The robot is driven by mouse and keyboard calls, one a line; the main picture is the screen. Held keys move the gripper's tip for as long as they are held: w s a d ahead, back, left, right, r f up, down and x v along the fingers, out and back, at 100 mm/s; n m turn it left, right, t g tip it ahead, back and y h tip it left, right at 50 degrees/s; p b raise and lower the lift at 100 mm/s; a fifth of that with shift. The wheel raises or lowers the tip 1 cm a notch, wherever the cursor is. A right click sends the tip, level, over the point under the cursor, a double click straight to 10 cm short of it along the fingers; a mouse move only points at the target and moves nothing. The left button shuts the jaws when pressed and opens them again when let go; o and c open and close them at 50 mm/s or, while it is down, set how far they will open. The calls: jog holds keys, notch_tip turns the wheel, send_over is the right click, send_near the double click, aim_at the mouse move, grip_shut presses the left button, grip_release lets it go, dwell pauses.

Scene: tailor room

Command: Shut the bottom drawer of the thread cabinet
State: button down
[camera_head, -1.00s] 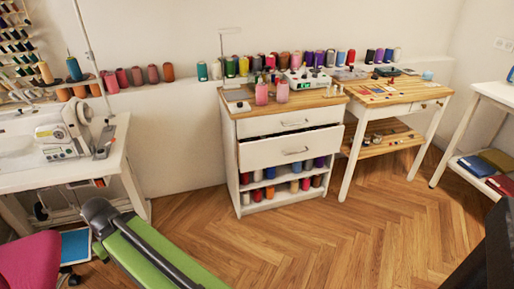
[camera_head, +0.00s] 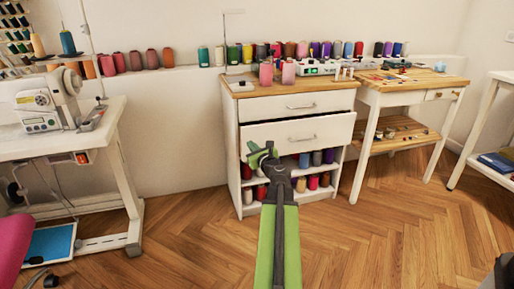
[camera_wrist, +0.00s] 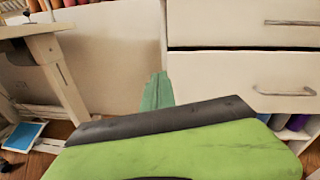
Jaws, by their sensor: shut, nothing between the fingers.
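The white thread cabinet (camera_head: 230,150) stands against the wall in the head view, with two drawers above open shelves of thread spools. Its bottom drawer (camera_head: 325,131) is pulled out a little, and a dark gap shows above its front. The drawer front has a metal bar handle (camera_head: 302,139). In the wrist view the bottom drawer (camera_wrist: 215,75) fills the right side, its handle (camera_wrist: 284,92) at far right. My green gripper (camera_head: 262,153) is shut and empty, over the drawer's lower left corner in the head view. In the wrist view its fingertips (camera_wrist: 157,92) overlap the drawer's left edge; contact is unclear.
The top drawer (camera_head: 280,109) looks closed. Pink bottles (camera_head: 266,76) and other items stand on the cabinet top. A sewing table (camera_head: 60,147) is at left and a wooden worktable (camera_head: 410,90) at right. The floor (camera_head: 390,230) in front is clear.

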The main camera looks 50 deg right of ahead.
jog(key=s+d+m+h, duration=0.2)
jog(key=s+d+m, duration=0.2)
jog(key=s+d, duration=0.1)
jog(key=shift+g, duration=0.3)
jog(key=x, duration=1.4)
jog(key=shift+w+a, duration=0.2)
jog(key=shift+x, duration=1.3)
jog(key=shift+s, duration=0.1)
jog(key=shift+s+a, duration=0.2)
jog(key=shift+a, duration=0.05)
send_near(255, 127)
jog(key=v, duration=0.4)
jog(key=shift+s+a+f, duration=0.1)
jog(key=shift+s+a, duration=0.1)
jog(key=shift+s, duration=0.15)
